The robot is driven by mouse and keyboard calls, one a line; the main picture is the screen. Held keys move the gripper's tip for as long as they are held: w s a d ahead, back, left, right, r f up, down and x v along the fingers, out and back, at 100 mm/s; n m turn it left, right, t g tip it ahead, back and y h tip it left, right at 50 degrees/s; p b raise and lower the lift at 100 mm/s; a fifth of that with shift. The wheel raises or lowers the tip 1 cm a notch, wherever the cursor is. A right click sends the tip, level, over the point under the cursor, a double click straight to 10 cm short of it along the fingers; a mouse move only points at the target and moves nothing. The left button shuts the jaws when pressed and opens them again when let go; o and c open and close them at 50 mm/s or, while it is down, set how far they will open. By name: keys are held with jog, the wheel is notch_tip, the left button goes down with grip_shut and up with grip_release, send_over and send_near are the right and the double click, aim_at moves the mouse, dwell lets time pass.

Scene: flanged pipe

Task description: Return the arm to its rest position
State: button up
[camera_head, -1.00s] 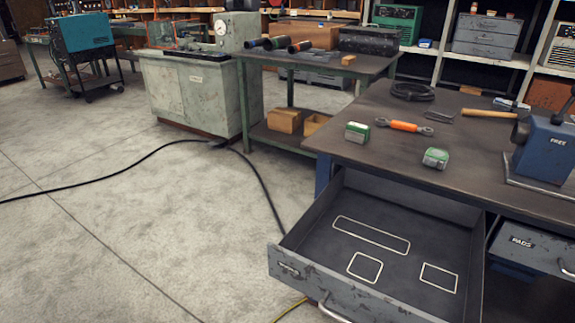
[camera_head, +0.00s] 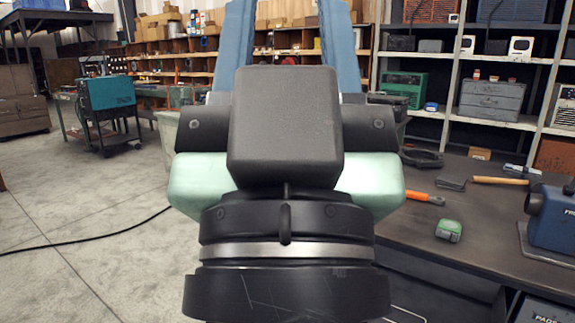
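My gripper (camera_head: 287,22) fills the middle of the head view, at the end of my raised arm. Its dark wrist rings are low in the picture, with a mint-green body and a black block above them. Two blue fingers stretch up and away, cut off by the top edge. They stand apart, with the shelves showing through the gap, and I see nothing held between them. The workbench (camera_head: 455,260) is to the right, partly hidden by my arm. A sliver of the open drawer (camera_head: 405,308) shows low in the picture; the rest is hidden.
Shelving (camera_head: 480,120) stands behind. A teal machine on a cart (camera_head: 108,92) stands at left. A black cable (camera_head: 90,240) crosses the otherwise open floor.

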notch_tip(320, 180, up, 19)
jog(key=p, duration=1.7)
jog(key=shift+r+p, duration=0.15)
jog(key=shift+p, duration=0.15)
